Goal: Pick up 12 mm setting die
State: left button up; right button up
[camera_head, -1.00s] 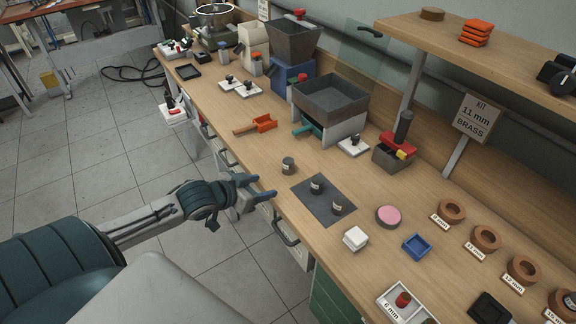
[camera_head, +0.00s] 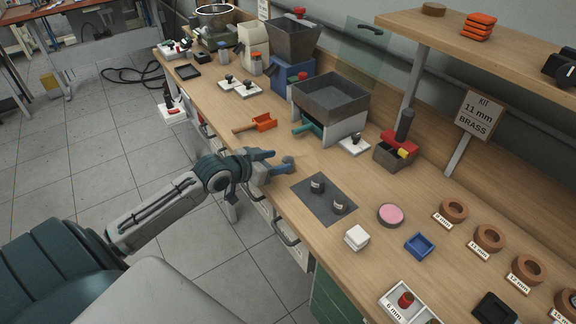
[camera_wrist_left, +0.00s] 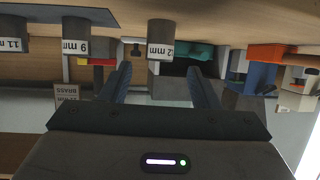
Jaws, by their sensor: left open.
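The 12 mm setting die (camera_wrist_left: 160,42), a small grey cylinder with a white "12 mm" label, stands on the bench. In the head view it shows partly (camera_head: 288,160), beside the mat and behind my fingers. My left gripper (camera_head: 279,163) is open at the bench's front edge. In the left wrist view, which looks upside down, the die lies in the gap between the two fingers (camera_wrist_left: 161,82), with room on both sides; I see no contact. Two similar dies stand on the dark mat: the 9 mm one (camera_wrist_left: 76,40) and the 11 mm one (camera_wrist_left: 12,36). My right gripper is not in view.
The dark mat (camera_head: 313,205) lies just right of my gripper. A white block (camera_head: 357,237), pink disc (camera_head: 390,215) and blue tray (camera_head: 420,246) are further right.

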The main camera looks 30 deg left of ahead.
aim_at(286, 160)
pick_arm(q)
jog(key=p+x, duration=0.1)
jog(key=x, duration=0.2)
jog(key=shift+w+d+f, duration=0.1)
jog(key=shift+w+f, duration=0.15)
jog(key=shift+f, duration=0.05)
jog(key=shift+w+d+f, duration=0.1)
jog(key=shift+w+f, duration=0.05)
jog(key=shift+w, duration=0.2)
jog(key=shift+w+f, duration=0.2)
jog(key=c, duration=1)
grip_shut()
jog(key=shift+r, duration=0.1)
